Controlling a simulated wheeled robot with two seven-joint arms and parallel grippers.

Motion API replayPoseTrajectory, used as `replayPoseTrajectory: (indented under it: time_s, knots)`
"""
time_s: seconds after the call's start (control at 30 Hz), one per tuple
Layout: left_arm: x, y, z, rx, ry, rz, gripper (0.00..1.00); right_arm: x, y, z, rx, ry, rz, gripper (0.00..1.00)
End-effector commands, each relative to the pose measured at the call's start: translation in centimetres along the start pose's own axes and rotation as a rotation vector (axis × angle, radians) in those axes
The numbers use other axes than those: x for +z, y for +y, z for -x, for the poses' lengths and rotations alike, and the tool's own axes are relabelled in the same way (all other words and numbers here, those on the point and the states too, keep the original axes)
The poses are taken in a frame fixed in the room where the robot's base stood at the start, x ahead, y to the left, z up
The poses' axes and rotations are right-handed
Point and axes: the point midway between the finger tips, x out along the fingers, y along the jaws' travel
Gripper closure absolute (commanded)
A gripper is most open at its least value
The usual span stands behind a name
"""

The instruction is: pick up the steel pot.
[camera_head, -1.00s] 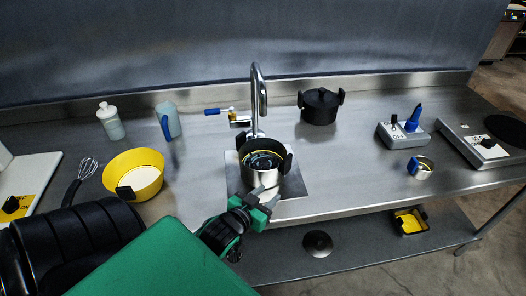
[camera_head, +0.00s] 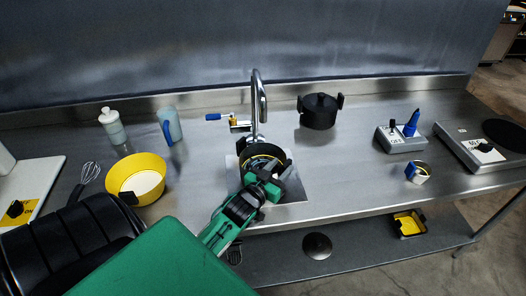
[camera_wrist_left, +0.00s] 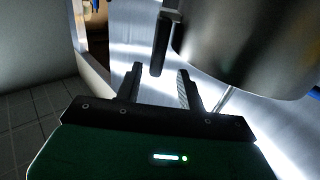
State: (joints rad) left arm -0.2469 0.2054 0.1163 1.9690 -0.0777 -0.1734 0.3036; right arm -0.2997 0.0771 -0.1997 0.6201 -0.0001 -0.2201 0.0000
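The steel pot (camera_head: 250,178) stands under the tap, with a black rim and black handles. My left gripper (camera_head: 270,177) is in front of it and covers part of its front wall. In the left wrist view, the pot's shiny wall (camera_wrist_left: 250,45) fills the upper right, and a black handle (camera_wrist_left: 164,42) hangs from its left side. The left gripper's two fingers (camera_wrist_left: 158,88) are apart with nothing between their tips. The handle is just beyond them, roughly in line with the gap. My right gripper is not in view.
A tap (camera_head: 258,95) rises behind the pot. A black lidded pot (camera_head: 319,112) stands right of it, and a yellow bowl (camera_head: 133,168) left. A switch box (camera_head: 402,140) is farther right. The steel counter (camera_head: 340,165) is clear between the pot and the box.

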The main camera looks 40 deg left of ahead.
Motion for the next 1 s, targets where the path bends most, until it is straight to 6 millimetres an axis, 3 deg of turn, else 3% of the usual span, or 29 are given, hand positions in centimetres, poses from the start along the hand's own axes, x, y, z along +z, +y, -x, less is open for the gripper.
replayPoseTrajectory:
  time_s: [0.5,0.77,1.0]
  knots:
    - [0.4,0.6,-5.1,0.000,0.000,-0.001,0.61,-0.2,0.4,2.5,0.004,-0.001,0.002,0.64]
    - [0.6,0.6,-5.3,0.000,0.000,0.000,0.61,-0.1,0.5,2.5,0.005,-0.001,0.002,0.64]
    - [0.6,0.6,-5.3,0.000,-0.001,0.000,1.00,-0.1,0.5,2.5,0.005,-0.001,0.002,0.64]
